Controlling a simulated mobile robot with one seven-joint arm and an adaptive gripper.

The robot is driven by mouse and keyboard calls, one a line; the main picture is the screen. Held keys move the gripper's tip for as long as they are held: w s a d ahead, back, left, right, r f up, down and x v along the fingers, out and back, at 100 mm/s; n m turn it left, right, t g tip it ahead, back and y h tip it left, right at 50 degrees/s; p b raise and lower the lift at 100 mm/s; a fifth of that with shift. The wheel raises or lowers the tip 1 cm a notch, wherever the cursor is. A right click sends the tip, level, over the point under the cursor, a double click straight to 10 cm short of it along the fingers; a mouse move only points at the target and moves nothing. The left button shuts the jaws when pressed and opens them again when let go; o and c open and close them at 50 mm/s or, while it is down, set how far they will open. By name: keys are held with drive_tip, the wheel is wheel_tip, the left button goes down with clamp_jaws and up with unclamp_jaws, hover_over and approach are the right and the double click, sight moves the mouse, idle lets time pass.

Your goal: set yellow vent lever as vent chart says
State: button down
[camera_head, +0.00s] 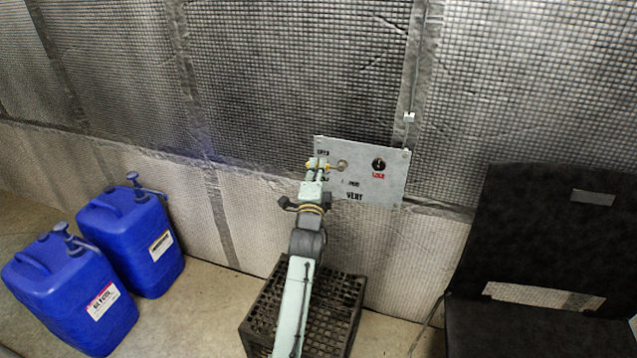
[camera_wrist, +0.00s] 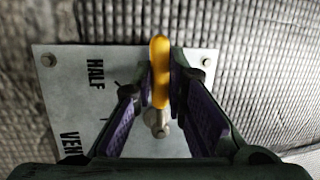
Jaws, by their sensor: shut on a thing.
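A grey vent panel (camera_head: 392,194) hangs on the quilted wall in the head view, and it also fills the left of the wrist view (camera_wrist: 75,85). The yellow vent lever (camera_wrist: 160,70) stands up from its metal pivot in the wrist view. In the head view the lever (camera_head: 310,166) points left from a round metal hub. My gripper (camera_head: 318,164) is shut on the lever, with a finger on each side of it. "HALF" and "VENT" are legible on the panel; smaller labels near the lever are partly hidden or too small. I cannot make out a vent chart.
A black knob (camera_head: 378,164) with a red label sits on the panel's right. A black crate (camera_head: 342,290) stands on the floor below. Two blue jugs (camera_head: 75,295) (camera_head: 130,240) stand at left, and a dark seat (camera_head: 535,240) at right.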

drive_tip(key=shift+r+m+b, duration=0.15)
drive_tip(key=shift+m+b, duration=0.2)
drive_tip(key=shift+m, duration=0.05)
drive_tip(key=shift+r, duration=0.1)
drive_tip(key=c, duration=1.6)
unclamp_jaws()
drive_tip(key=shift+r, duration=0.15)
